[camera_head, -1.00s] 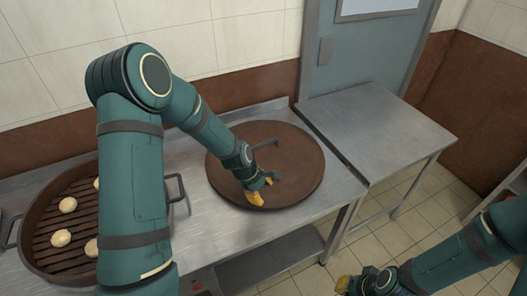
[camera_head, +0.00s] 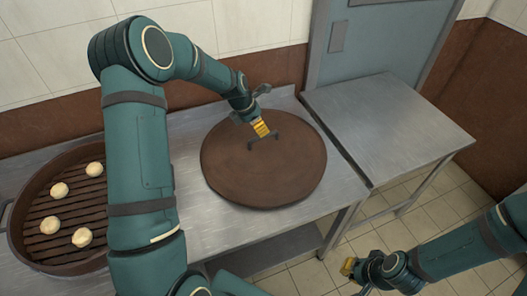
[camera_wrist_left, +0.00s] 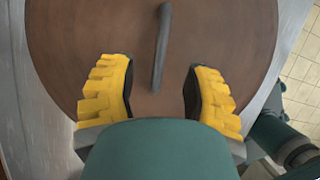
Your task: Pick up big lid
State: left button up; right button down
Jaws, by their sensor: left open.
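The big lid (camera_head: 240,178) is a round brown disc lying flat on the metal counter in the head view. Its dark bar handle (camera_head: 265,141) stands up near the middle. My left gripper (camera_head: 262,130) is just above and behind the handle. In the left wrist view its yellow fingers (camera_wrist_left: 160,92) are spread apart, with the lid (camera_wrist_left: 75,30) beyond them. The handle (camera_wrist_left: 162,45) runs lengthwise between the fingers there, and I cannot tell if they touch it. My right gripper (camera_head: 350,274) is low at the right, away from the lid; its finger gap is unclear.
A round brown steamer (camera_head: 20,222) with slats and several pale buns stands on the counter (camera_head: 205,232) at the left. A lower steel table (camera_head: 385,125) at the right is bare. Tiled floor lies in front of it.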

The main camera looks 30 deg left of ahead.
aim_at(263, 145)
pick_arm(q)
jog(key=shift+s+b+x, duration=0.1)
jog(key=shift+b+x, duration=0.2)
jog(key=shift+x, duration=1.3)
jog(key=shift+s+b+x, duration=0.15)
jog(key=shift+b+x, duration=0.15)
jog(key=shift+x, duration=1.3)
jog(key=shift+a+f, duration=0.1)
jog(key=shift+f, duration=0.25)
jog(key=shift+r, duration=0.1)
grip_shut()
